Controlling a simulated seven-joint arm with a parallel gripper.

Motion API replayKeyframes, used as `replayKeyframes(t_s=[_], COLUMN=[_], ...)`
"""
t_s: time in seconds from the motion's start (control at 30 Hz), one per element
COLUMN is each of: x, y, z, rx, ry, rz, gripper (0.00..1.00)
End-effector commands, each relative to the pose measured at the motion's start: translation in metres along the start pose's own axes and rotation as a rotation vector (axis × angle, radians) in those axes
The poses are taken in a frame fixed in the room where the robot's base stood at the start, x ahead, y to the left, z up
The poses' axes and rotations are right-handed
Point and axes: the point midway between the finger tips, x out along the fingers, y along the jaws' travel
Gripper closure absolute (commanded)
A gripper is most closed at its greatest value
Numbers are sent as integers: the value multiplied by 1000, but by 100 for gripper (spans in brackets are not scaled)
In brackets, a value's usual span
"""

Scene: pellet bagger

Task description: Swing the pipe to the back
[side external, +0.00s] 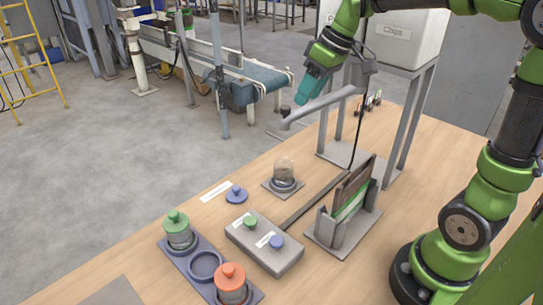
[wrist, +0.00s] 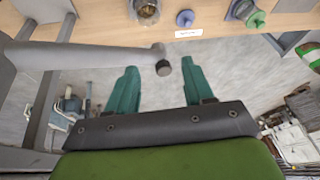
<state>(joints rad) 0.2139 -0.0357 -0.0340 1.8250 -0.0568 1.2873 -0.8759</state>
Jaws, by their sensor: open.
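In the wrist view my gripper (wrist: 160,66) is open with nothing held. I cannot tell whether a finger touches the pipe.
The white hopper marked Chips (side external: 400,38) stands on a grey frame (side external: 417,115). A glass jar (side external: 284,171) stands below on the table. A bag holder (side external: 345,210), a button box (side external: 264,243) and a jar rack (side external: 206,265) are in front. A conveyor (side external: 255,80) is behind.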

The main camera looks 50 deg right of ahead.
Motion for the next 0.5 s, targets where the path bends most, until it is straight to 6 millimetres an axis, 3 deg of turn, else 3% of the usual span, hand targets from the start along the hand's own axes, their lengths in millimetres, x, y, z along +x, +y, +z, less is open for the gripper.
replayKeyframes(t_s=[0.07,0.2,0.3,0.5], x=[0,-10,-19,-13], y=[12,14,10,6], z=[-18,-35,-39,-36], rx=[-149,-394,-517,-604], ry=[-20,-18,-7,-12], rz=[-25,-65,-80,-98], gripper=[48,48,48,48])
